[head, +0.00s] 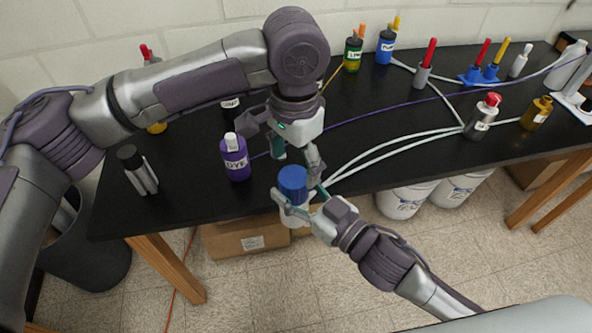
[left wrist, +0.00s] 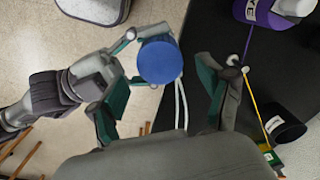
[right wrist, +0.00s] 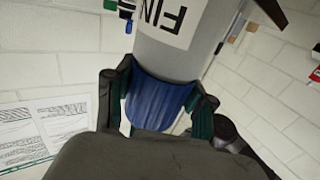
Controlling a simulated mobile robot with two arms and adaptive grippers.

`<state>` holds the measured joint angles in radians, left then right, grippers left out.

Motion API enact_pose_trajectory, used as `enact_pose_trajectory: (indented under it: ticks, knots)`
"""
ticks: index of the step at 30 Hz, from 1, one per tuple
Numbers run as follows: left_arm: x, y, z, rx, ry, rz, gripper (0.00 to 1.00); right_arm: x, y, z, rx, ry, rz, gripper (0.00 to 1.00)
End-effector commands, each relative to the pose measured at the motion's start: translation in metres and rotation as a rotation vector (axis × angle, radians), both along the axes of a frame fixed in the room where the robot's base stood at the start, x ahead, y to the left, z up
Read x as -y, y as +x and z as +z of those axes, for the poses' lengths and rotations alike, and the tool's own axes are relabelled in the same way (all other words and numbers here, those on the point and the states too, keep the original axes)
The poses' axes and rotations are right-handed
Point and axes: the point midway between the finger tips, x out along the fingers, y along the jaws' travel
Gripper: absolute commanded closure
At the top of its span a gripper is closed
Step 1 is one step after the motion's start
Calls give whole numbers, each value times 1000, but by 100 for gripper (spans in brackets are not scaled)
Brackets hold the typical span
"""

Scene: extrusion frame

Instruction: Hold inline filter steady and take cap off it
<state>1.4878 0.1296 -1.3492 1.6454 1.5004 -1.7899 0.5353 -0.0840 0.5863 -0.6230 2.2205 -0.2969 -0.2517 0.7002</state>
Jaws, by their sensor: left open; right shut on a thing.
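The inline filter has a pale grey labelled body (right wrist: 172,35) and a ribbed blue cap (head: 292,181). It stands roughly upright in front of the table edge, above the floor. My right gripper (head: 301,203) is shut on the filter; its fingers flank the blue part in the right wrist view (right wrist: 162,103). Whether they press on the cap or the body just below it is hard to tell. My left gripper (head: 298,162) is open above the cap. In the left wrist view the blue cap (left wrist: 158,61) shows between its spread fingers, apart from both.
The black table (head: 370,135) holds a purple bottle (head: 235,160), a dark-capped silver cylinder (head: 138,172), a red-capped grey container (head: 481,118) and several other bottles. Pale tubes (head: 390,145) cross its top. A cardboard box (head: 246,237) and white buckets (head: 405,200) stand below.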

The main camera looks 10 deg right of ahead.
Motion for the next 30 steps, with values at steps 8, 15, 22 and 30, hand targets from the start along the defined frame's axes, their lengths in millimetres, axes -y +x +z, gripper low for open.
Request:
enact_pose_trajectory:
  ticks: [8, 15, 22, 30]
  knots:
    - [-2, -1, -2, -2, 1, -141, 21, 0, 0, 1, 1, 1, 1, 100]
    - [-2, -1, -39, -3, 0, -138, 21, 0, 0, 1, 1, 1, 0, 100]
    - [-2, -1, -63, -2, 0, -137, 21, 0, 0, 1, 2, 1, 1, 100]
    - [-2, 0, -67, 0, -1, -136, 21, 0, 0, 1, 2, 1, 1, 100]
